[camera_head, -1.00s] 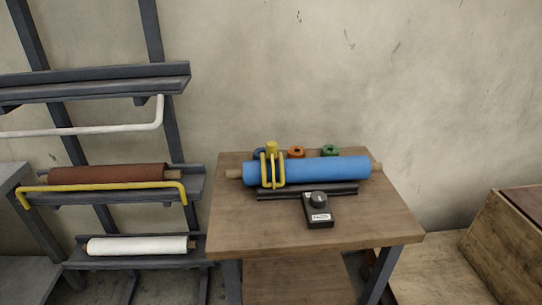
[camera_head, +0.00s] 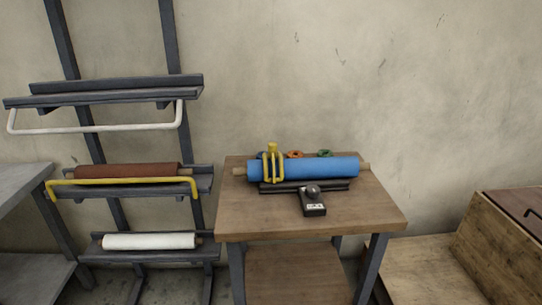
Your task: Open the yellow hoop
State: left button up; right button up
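The yellow hoop (camera_head: 125,181) is a long bar with bent ends. It runs across the front of the middle shelf of the dark rack at left, in front of a brown roll (camera_head: 126,170). A smaller yellow clamp-like piece (camera_head: 273,164) stands around the left part of a blue roll (camera_head: 318,168) on the wooden table. Neither of my grippers shows in the head view.
A white hoop (camera_head: 97,130) hangs below the rack's top shelf (camera_head: 115,96). A white roll (camera_head: 149,241) lies on the bottom shelf. The wooden table (camera_head: 365,205) carries a black device (camera_head: 313,203). A grey table (camera_head: 22,186) is at left, a wooden crate (camera_head: 500,240) at right.

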aim_at(273, 154)
jog(key=u, duration=0.95)
jog(key=i, duration=0.85)
jog(key=z, duration=0.5)
